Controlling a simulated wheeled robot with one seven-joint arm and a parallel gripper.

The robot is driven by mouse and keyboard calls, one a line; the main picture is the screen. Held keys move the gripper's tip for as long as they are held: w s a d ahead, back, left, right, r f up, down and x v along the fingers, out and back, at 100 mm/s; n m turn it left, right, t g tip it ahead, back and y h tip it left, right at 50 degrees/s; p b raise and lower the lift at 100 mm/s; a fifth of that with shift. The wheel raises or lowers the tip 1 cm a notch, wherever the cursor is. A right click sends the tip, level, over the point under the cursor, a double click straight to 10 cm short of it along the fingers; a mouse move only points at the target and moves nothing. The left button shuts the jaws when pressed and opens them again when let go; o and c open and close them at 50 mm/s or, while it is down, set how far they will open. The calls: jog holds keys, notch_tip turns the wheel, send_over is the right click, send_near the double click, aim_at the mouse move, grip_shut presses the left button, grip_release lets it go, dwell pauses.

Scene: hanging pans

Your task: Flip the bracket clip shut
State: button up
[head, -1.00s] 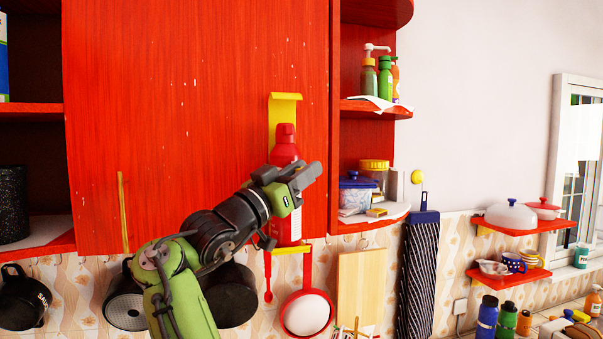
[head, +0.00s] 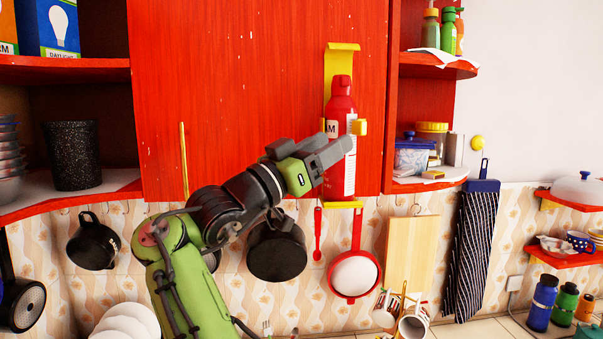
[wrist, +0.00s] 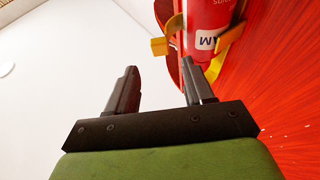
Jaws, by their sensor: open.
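A yellow wall bracket (head: 341,62) is fixed to the red cabinet and holds an upright red bottle (head: 341,98). The bracket's yellow clip (head: 360,127) shows at the bottle's right side. In the wrist view, the clip (wrist: 159,46) juts out from the bottle (wrist: 207,20), with a gap between its block and the bracket's other yellow side (wrist: 232,36). My gripper (head: 335,152) is in front of the bottle's middle, lower and left of the clip. In the wrist view, my open gripper (wrist: 160,76) has nothing between its fingers, and the clip appears beyond them.
Shelves with bottles and jars (head: 415,157) stand right of the bracket. Below hang a dark pot (head: 276,250), a red-rimmed strainer (head: 354,275) and a cutting board (head: 411,252). Open air lies on the gripper's left in the wrist view.

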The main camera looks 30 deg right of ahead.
jog(key=b+v, duration=0.1)
jog(key=v, duration=0.6)
